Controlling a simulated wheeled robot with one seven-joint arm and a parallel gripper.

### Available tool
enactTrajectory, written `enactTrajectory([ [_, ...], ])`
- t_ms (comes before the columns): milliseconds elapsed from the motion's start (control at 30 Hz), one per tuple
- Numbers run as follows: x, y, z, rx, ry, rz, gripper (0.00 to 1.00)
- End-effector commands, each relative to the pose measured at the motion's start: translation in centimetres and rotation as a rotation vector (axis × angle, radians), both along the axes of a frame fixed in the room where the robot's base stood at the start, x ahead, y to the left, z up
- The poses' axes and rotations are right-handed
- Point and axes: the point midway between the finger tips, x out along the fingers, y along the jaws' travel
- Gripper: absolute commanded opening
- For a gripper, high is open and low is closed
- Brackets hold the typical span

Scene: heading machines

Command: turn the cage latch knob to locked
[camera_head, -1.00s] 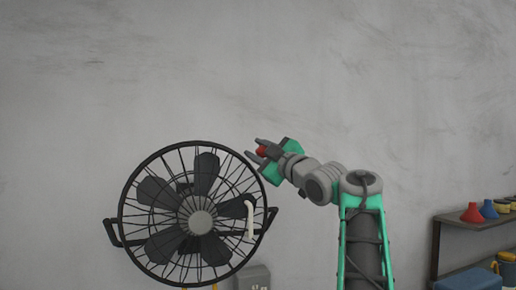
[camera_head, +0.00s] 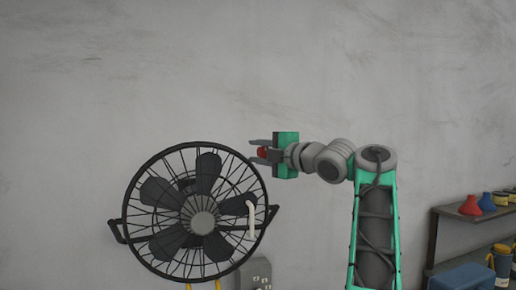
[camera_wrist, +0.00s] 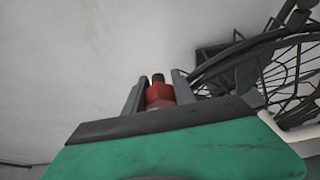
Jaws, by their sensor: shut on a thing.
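The red knob (camera_head: 263,153) is between the jaws of my gripper (camera_head: 260,152), at the upper right edge of the fan's round cage. In the wrist view the red knob (camera_wrist: 159,95) sits between both grey fingers of my gripper (camera_wrist: 158,92), with a dark stub showing past it. My gripper is shut on it. The black wire fan cage (camera_head: 134,192) stands at the left, and its rim (camera_wrist: 245,48) shows at the right of the wrist view. The fingers partly cover the knob, and I cannot tell its latch position.
A cream hooked handle (camera_head: 251,215) is at the cage's right side, near a black side bracket (camera_head: 272,214). A grey socket box (camera_head: 256,273) is below. A shelf (camera_head: 470,213) with funnels stands at far right. Bare wall lies above.

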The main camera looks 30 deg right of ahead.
Motion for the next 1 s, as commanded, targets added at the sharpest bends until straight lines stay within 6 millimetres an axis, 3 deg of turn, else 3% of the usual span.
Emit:
enactTrajectory([
  [533,0.02,0.00,-0.14,-0.026,0.008,0.001,0.00],
  [567,0.02,0.00,-0.14,-0.026,0.008,0.001,0.33],
  [800,0.02,0.00,-0.10,-0.025,0.008,0.000,0.53],
  [1000,0.03,0.00,-0.17,-0.025,0.010,0.001,0.53],
])
